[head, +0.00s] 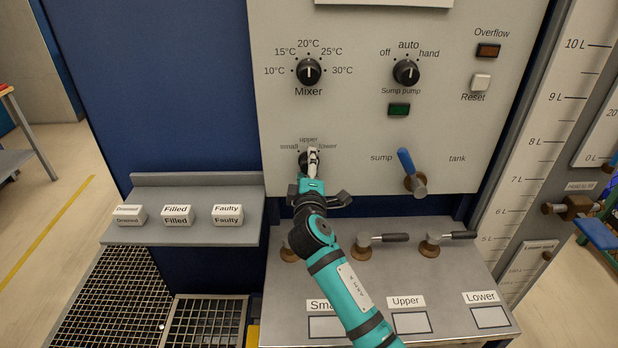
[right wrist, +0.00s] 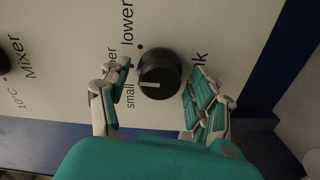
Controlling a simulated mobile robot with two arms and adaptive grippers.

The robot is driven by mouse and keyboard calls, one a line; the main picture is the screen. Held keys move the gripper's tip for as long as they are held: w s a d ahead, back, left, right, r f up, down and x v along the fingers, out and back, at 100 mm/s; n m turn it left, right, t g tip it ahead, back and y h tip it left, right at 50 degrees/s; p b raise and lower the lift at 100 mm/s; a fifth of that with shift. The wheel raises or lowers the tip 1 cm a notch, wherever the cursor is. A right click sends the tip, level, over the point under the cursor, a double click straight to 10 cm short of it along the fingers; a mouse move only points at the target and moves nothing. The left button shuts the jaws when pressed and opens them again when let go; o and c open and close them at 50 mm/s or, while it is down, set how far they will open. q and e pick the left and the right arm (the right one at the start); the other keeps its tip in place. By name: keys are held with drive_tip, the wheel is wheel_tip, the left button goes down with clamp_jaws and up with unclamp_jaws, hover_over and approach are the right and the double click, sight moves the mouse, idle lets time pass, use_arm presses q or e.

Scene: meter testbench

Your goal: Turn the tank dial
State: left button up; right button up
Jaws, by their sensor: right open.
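The tank dial is a round black knob (right wrist: 159,72) on the light panel, with a white pointer line. In the right wrist view the line points toward the "small" mark. Labels "small", "upper" and "lower" sit around the dial; "upper" is partly covered by a finger. My right gripper (right wrist: 160,80) is open, with one finger on each side of the knob and a visible gap to it. In the head view my right gripper (head: 312,160) covers most of the dial (head: 303,160). My left gripper is not in view.
Above are the Mixer dial (head: 309,72) and Sump pump dial (head: 406,72). A blue lever (head: 406,164) is to the right. Valve handles (head: 390,238) stand out below, over a grey ledge. A shelf (head: 150,234) at left holds small labelled blocks.

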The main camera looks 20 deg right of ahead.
drive_tip(key=v, duration=1.1)
drive_tip(key=shift+s, duration=0.3)
drive_tip(key=shift+a, duration=0.1)
